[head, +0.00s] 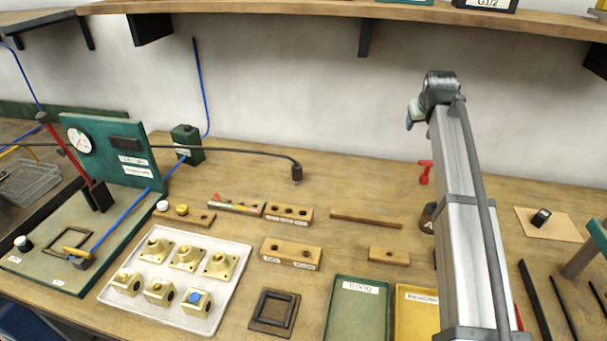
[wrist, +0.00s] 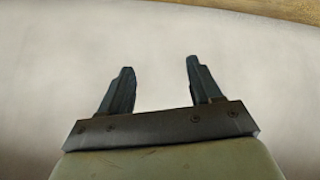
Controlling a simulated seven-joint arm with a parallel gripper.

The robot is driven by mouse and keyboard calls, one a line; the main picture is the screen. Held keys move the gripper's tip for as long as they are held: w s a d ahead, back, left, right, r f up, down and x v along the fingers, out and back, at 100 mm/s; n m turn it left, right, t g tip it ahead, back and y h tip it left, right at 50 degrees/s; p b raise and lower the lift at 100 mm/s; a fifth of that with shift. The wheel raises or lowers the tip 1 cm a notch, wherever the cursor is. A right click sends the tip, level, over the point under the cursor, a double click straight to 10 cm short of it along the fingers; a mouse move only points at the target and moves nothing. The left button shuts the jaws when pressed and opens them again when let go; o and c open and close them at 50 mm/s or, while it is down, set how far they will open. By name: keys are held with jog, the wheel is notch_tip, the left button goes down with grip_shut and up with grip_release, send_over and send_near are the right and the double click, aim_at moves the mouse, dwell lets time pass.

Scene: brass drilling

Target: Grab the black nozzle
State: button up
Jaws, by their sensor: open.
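A black nozzle-like tip (head: 297,173) hangs at the end of a thin dark hose, above the middle of the bench in the head view. A small black piece (head: 541,217) lies on a tan pad at the right; I cannot tell whether it is a nozzle. My gripper (head: 410,120) is raised high near the back wall, right of the hanging tip and well apart from it. In the wrist view my gripper (wrist: 160,66) is open, with only pale wall between its fingers. Neither black piece shows in the wrist view.
A white tray (head: 228,285) with several brass blocks stands at front left. Wooden hole blocks (head: 288,212), a green tray (head: 337,318) and a yellow tray (head: 415,318) occupy the middle. A green gauge panel (head: 108,130) stands left. A shelf (head: 330,9) runs overhead.

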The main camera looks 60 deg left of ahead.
jog(key=s+a+f+g, duration=0.1)
jog(key=s+a, duration=0.2)
jog(key=s, duration=0.3)
jog(key=s+a+f+n+g, duration=0.1)
jog(key=s+a, duration=0.2)
jog(key=s, duration=0.4)
jog(key=s+a+f+g, duration=0.1)
jog(key=s+a, duration=0.2)
jog(key=s, duration=0.3)
jog(key=g+h, duration=0.1)
send_near(297, 173)
jog(key=shift+n, duration=0.4)
jog(key=a+f, duration=0.1)
jog(key=w+a+f, duration=0.1)
jog(key=f, duration=0.1)
jog(key=w+a+f, duration=0.1)
jog(key=f, duration=0.1)
jog(key=shift+a, duration=0.35)
jog(key=shift+s+x, duration=0.1)
jog(key=shift+x, duration=1.45)
jog(key=shift+s+x, duration=0.15)
jog(key=shift+x, duration=1.4)
jog(key=shift+d+f, duration=0.1)
jog(key=shift+d, duration=0.05)
jog(key=c, duration=1.1)
